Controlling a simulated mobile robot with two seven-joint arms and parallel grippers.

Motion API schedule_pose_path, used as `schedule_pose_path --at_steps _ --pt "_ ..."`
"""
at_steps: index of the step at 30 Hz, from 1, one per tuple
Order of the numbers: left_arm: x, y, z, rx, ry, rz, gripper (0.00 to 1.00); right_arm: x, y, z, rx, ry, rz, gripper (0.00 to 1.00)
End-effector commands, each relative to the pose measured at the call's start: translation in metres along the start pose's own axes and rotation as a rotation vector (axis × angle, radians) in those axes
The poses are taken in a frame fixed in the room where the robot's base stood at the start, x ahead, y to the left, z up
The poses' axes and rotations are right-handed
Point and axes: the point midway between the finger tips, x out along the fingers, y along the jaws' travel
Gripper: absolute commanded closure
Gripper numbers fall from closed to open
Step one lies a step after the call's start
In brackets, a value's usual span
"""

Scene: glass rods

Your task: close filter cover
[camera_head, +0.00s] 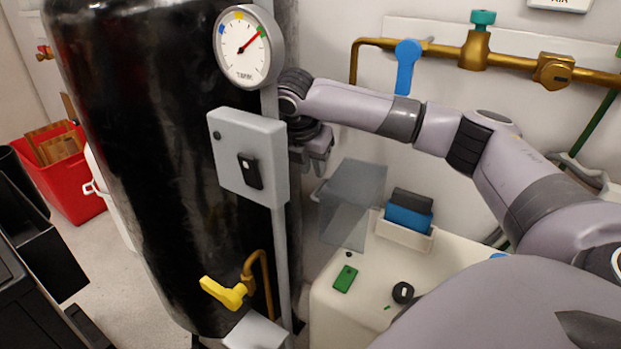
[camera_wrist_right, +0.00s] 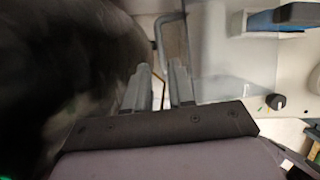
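The filter cover (camera_head: 352,200) looks like a translucent grey panel, standing open and raised above the left end of a cream cabinet (camera_head: 330,297). It also appears as a pale see-through sheet in the right wrist view (camera_wrist_right: 228,68). My right gripper (camera_head: 319,172) points down beside the cover's upper left, between it and the black tank. Whether a finger touches the cover, I cannot tell. My left gripper is not in view.
A black tank (camera_head: 130,150) with a gauge (camera_head: 243,48) and grey switch box (camera_head: 226,150) stands close left of my right gripper. A holder with blue (camera_head: 408,218) and dark blocks sits on the cabinet, near a black knob (camera_head: 403,292). Brass pipes (camera_head: 510,61) run along the wall.

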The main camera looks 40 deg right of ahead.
Motion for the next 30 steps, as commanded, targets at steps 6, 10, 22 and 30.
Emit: schedule_pose_path --at_steps 6,10,22,30 --pt "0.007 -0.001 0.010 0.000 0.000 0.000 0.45 0.038 -0.001 -0.001 0.002 0.000 -0.005 0.77" --pt "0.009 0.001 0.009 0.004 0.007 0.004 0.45 0.053 -0.001 -0.001 0.002 0.000 -0.003 0.77" --pt "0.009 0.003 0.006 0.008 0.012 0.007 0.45 0.062 -0.001 0.000 0.000 0.000 -0.001 0.77" --pt "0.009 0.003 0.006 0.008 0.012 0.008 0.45 0.062 -0.001 0.000 0.001 0.000 -0.001 1.00"
